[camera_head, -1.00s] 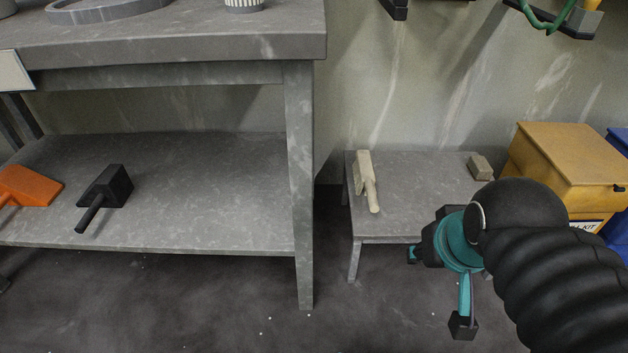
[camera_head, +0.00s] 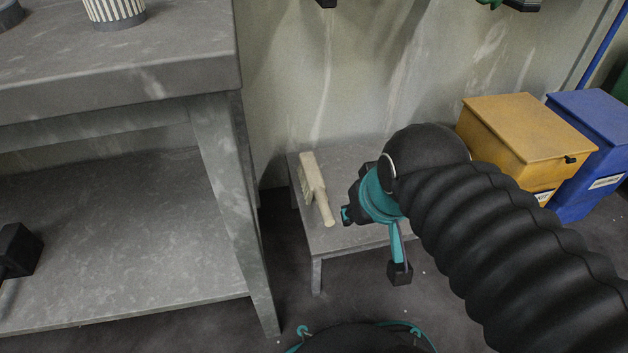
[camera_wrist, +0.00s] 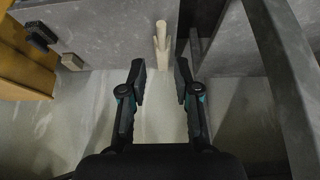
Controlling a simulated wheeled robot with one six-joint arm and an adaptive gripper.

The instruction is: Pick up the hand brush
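The hand brush (camera_head: 316,188) is pale wood. It lies on the low grey table (camera_head: 342,240) near its left edge, with its handle pointing to the front. My gripper (camera_head: 372,244) is to the right of the brush in the head view, apart from it. In the wrist view my gripper (camera_wrist: 160,82) is open and empty. The brush also shows in the wrist view (camera_wrist: 162,42), beyond the fingertips and roughly in line with the gap between them. My arm hides the right part of the low table in the head view.
A tall grey workbench (camera_head: 232,200) with a lower shelf stands left of the low table, its leg close by. A yellow box (camera_head: 520,140) and a blue box (camera_head: 590,140) stand on the right. A small block (camera_wrist: 72,62) lies on the low table.

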